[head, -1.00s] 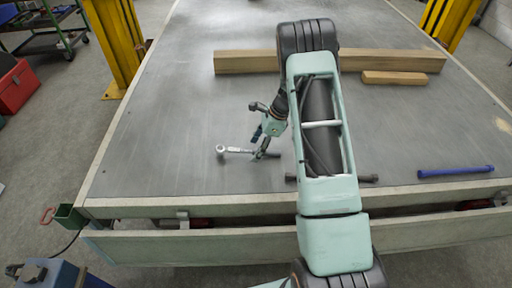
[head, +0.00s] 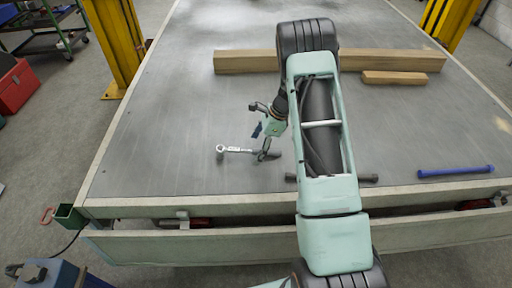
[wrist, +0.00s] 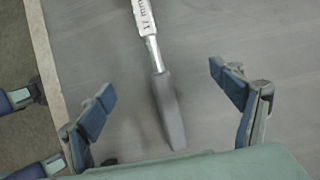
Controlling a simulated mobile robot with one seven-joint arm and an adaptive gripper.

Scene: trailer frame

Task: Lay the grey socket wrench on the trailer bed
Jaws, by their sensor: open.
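The grey socket wrench (head: 235,150) lies on the trailer bed (head: 160,120), left of my arm and near the front edge. Its ratchet head points left and its dark handle points right. In the wrist view its shiny shaft and grey handle (wrist: 167,105) run down between my fingers. My gripper (head: 263,140) is over the handle end in the head view. In the wrist view my gripper (wrist: 170,98) is open, with a gap between the handle and each finger. The wrench's ratchet head is out of the wrist view.
A long wooden beam (head: 245,62) and a shorter block (head: 395,77) lie farther back on the bed. A blue bar (head: 455,171) lies at the front right. A dark bar (head: 367,178) shows partly behind my arm. The bed's left side is clear.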

